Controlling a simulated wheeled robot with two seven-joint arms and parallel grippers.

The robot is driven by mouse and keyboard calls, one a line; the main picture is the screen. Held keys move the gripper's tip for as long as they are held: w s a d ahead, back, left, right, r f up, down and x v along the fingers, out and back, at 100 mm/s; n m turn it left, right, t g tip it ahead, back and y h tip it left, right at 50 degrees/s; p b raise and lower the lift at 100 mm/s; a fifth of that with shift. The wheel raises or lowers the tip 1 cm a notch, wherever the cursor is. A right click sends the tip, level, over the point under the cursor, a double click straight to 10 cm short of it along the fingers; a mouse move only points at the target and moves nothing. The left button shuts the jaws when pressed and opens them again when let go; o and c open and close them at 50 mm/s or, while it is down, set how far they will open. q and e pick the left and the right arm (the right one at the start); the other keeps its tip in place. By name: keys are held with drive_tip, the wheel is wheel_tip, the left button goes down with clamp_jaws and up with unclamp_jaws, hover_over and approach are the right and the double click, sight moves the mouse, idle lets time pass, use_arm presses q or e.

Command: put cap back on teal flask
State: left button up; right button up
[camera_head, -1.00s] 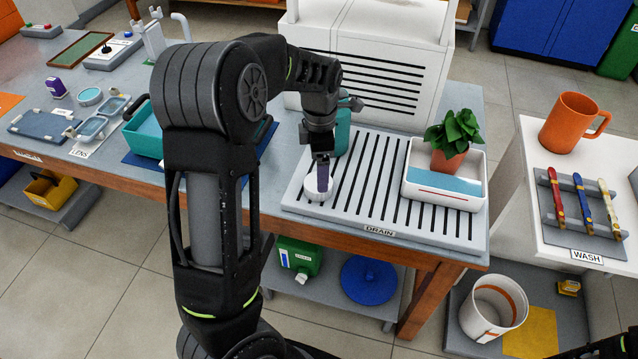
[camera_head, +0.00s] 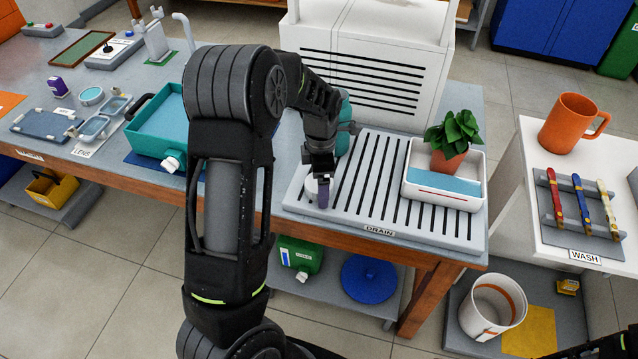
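The teal flask (camera_head: 343,133) stands at the back left of the grey drain rack, mostly hidden behind my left wrist. A small white round piece (camera_head: 311,188), which looks like the cap, sits at the rack's left front corner. My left gripper (camera_head: 323,196) points down at it, with a purple-grey finger in front of the white piece. I see the fingers edge-on, so I cannot tell whether they are closed on it. The white piece looks to be at rack level. My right gripper is out of view; only a dark part of my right arm shows at the bottom right corner.
The slatted drain rack (camera_head: 376,195) holds a white tray (camera_head: 447,192) with a potted plant (camera_head: 452,140) on the right. A white louvred box (camera_head: 366,70) stands behind. A teal tray (camera_head: 160,128) lies left of my arm. The rack's middle slats are clear.

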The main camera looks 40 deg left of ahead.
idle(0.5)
use_arm(q)
drive_tip(key=c, duration=1.4)
drive_tip(key=shift+r, duration=0.15)
drive_tip(key=shift+c, duration=0.2)
wheel_tip(320, 180, up, 10)
drive_tip(key=shift+f+b, duration=0.1)
drive_tip(key=shift+b, duration=0.25)
